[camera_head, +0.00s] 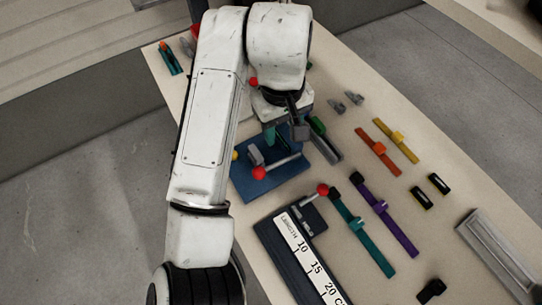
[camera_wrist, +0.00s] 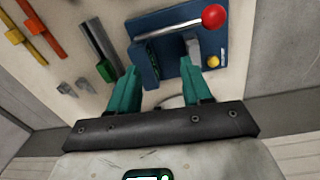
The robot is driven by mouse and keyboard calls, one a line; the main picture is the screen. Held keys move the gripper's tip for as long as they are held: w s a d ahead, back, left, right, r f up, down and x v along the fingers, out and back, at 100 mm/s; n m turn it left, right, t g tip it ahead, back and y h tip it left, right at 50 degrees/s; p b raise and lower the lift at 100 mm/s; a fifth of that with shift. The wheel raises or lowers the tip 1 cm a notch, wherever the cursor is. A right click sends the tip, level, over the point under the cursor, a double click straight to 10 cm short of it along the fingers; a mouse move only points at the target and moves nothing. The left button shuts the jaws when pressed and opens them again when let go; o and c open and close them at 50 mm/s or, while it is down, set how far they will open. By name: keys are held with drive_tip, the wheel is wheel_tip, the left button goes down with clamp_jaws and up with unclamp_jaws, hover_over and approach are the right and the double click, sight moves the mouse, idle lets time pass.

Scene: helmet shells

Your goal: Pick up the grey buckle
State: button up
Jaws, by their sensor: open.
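Two small grey buckle-like pieces lie on the table; the nearer grey piece (camera_head: 337,107) and the farther grey piece (camera_head: 354,97) are right of my arm in the head view. In the wrist view they show at the left, as one grey piece (camera_wrist: 66,88) and another (camera_wrist: 84,86). I cannot tell which is the task's grey buckle. My gripper (camera_wrist: 158,66) is open and empty, its teal fingers apart above the edge of a blue fixture. The grey pieces lie outside the fingers, to their left. In the head view my arm mostly hides the gripper (camera_head: 270,133).
The blue fixture (camera_head: 265,180) has a lever with a red ball (camera_head: 259,173). A dark grey bar with a green end (camera_wrist: 103,50) lies beside it. Orange (camera_head: 378,152), yellow, purple and teal straps (camera_head: 362,235) lie rightward. A length gauge (camera_head: 285,265) stands in front.

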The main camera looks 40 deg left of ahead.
drive_tip(key=s+a+r+n, duration=0.1)
drive_tip(key=s+a, duration=0.2)
drive_tip(key=a, duration=0.1)
hover_over(255, 152)
drive_tip(key=shift+g, duration=0.3)
drive_tip(key=f, duration=0.5)
drive_tip(key=shift+d+f, duration=0.15)
drive_tip(key=shift+d, duration=0.15)
drive_tip(key=shift+a+f, duration=0.15)
drive_tip(key=shift+f, duration=1.2)
drive_tip(key=shift+a+f, duration=0.15)
drive_tip(key=shift+f, duration=1.15)
drive_tip(key=shift+c, duration=0.3)
clamp_jaws()
